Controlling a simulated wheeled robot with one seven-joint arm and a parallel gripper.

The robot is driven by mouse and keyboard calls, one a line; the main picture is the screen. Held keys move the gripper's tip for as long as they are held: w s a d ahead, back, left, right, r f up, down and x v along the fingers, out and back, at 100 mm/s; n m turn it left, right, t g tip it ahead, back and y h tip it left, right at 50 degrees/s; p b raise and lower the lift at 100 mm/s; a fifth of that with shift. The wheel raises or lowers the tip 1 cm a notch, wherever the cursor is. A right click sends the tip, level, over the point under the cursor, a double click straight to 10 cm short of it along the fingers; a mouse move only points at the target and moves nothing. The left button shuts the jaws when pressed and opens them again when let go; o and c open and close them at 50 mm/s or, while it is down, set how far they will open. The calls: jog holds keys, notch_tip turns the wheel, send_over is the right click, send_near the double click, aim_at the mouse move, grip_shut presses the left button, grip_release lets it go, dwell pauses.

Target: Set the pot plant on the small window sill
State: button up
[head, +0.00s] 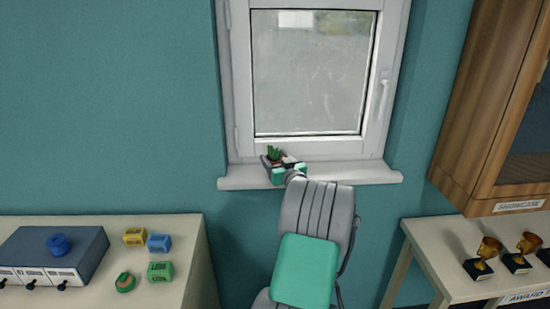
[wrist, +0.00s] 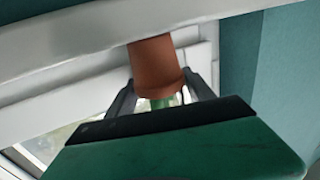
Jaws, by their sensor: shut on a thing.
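The pot plant (head: 274,153) has a small green cactus-like top, and its terracotta pot (wrist: 155,65) shows clearly in the wrist view. My gripper (head: 285,172) is shut on the pot, with a dark finger on each side near the rim in the wrist view (wrist: 158,80). The small window sill (head: 235,179) is a pale ledge below the window; it also shows as a white band in the wrist view (wrist: 60,45). The pot is at the left-middle part of the sill. My gripper partly hides its base, and I cannot tell whether it touches the sill.
The window (head: 312,75) is closed behind the sill. A table (head: 190,235) at left holds a blue-grey box (head: 75,250) and several small coloured blocks. A wooden showcase (head: 480,120) and a table with trophies (head: 483,258) stand at right. The sill's right part is bare.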

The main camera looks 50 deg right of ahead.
jog(key=shift+f+b, duration=0.15)
jog(key=shift+b, duration=0.2)
jog(key=o, duration=1.6)
jog(key=shift+c, duration=0.2)
